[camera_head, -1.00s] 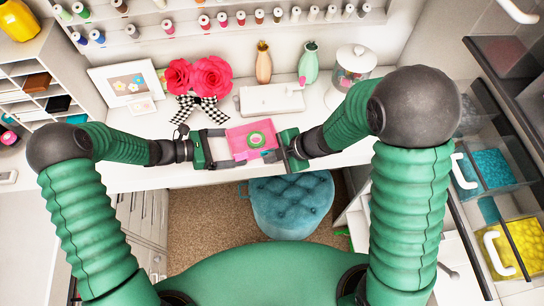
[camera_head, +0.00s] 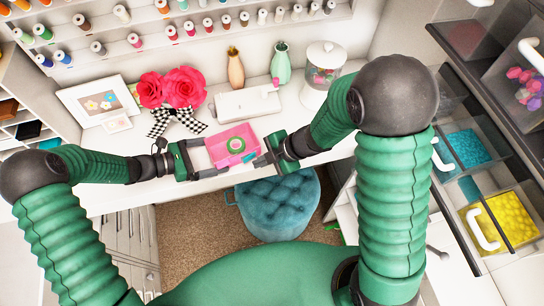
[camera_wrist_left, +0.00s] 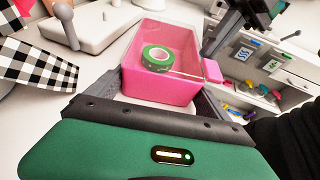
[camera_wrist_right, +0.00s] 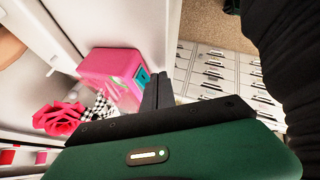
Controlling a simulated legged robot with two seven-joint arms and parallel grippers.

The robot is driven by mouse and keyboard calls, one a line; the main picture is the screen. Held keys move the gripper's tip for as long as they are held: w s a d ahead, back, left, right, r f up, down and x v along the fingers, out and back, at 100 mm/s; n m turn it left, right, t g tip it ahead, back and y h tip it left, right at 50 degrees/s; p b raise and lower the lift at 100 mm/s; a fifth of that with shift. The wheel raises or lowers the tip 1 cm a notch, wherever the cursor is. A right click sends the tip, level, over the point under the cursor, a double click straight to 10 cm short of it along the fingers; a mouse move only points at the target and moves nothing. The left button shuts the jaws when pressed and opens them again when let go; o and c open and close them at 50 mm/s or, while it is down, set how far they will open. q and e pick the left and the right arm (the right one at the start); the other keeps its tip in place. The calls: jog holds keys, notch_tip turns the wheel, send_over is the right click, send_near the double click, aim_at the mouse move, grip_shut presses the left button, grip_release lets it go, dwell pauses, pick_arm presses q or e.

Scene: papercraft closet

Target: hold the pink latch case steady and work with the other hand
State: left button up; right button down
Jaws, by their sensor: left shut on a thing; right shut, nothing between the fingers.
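The pink latch case (camera_head: 222,151) is held at the desk's front edge, with a green tape roll (camera_head: 236,145) inside it. In the left wrist view, the fingers of my left gripper (camera_head: 208,160) lie on either side of the case (camera_wrist_left: 160,88), shut on it. A small pink latch piece (camera_wrist_left: 212,71) shows at its right side. My right gripper (camera_head: 260,160) is shut and empty, its fingertips close to the case's right side. In the right wrist view, the closed fingers (camera_wrist_right: 157,90) are beside the case (camera_wrist_right: 113,64); I cannot tell whether they touch. A teal part (camera_wrist_right: 142,76) shows on the case.
Behind the case stand red paper flowers (camera_head: 172,88) with a checkered bow (camera_head: 176,120), a white machine (camera_head: 245,103), two vases and a lidded jar (camera_head: 323,70). A teal stool (camera_head: 278,205) is below the desk edge. Clear drawers line the right.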

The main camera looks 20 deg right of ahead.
jog(key=s+f+v, duration=0.1)
jog(key=s+v, duration=0.1)
jog(key=v, duration=0.9)
jog(key=shift+d, duration=0.2)
jog(key=shift+s+a+r, duration=0.15)
jog(key=shift+s+a, duration=0.35)
jog(key=shift+a, duration=0.15)
